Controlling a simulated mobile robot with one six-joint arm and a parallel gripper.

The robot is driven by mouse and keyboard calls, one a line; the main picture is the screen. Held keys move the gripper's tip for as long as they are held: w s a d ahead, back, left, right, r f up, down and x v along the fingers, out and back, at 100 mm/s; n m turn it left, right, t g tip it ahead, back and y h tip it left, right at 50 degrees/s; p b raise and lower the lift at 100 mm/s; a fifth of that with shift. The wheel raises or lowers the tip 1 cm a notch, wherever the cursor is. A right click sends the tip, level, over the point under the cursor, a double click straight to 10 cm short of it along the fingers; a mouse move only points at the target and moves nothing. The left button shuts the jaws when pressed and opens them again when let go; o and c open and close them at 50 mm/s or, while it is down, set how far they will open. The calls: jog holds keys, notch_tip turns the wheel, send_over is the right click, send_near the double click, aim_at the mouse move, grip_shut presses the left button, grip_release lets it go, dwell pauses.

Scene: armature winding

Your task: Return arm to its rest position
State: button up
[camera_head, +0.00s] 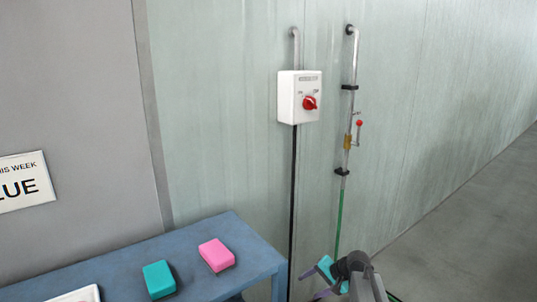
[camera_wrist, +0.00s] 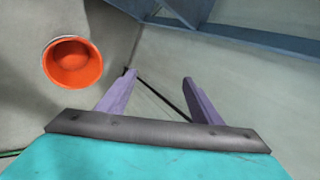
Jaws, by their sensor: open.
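My gripper (camera_head: 322,282) shows at the lower right of the head view, beside the blue table's right end. In the wrist view its two purple fingers (camera_wrist: 158,88) stand well apart with nothing between them. The gripper is open and empty. Its teal body fills the bottom of the wrist view. Most of my arm lies outside the head view.
The blue table (camera_head: 110,266) carries a teal block (camera_head: 159,279) and a pink block (camera_head: 216,255). A white switch box (camera_head: 298,97) and a pipe with a valve (camera_head: 348,140) are on the wall. An orange round container (camera_wrist: 74,63) shows left in the wrist view. Floor at right is clear.

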jog(key=s+a+f+n+g+h+p, duration=0.1)
jog(key=s+f+n+g, duration=0.1)
jog(key=s+f, duration=0.75)
jog(key=s+f+n+g+h, duration=0.1)
jog(key=s+f+g+h, duration=0.15)
jog(key=s+f, duration=0.65)
jog(key=s+a+f+n+g+p, duration=0.1)
jog(key=s+f+n+g, duration=0.3)
jog(key=s, duration=0.9)
jog(key=s+d+f+h, duration=0.1)
jog(key=s+f, duration=0.1)
jog(key=s, duration=0.5)
jog(key=s+d+f+g+h, duration=0.1)
jog(key=s+d+f, duration=0.1)
jog(key=s, duration=0.6)
jog(key=shift+f+p, duration=0.15)
jog(key=shift+p, duration=0.3)
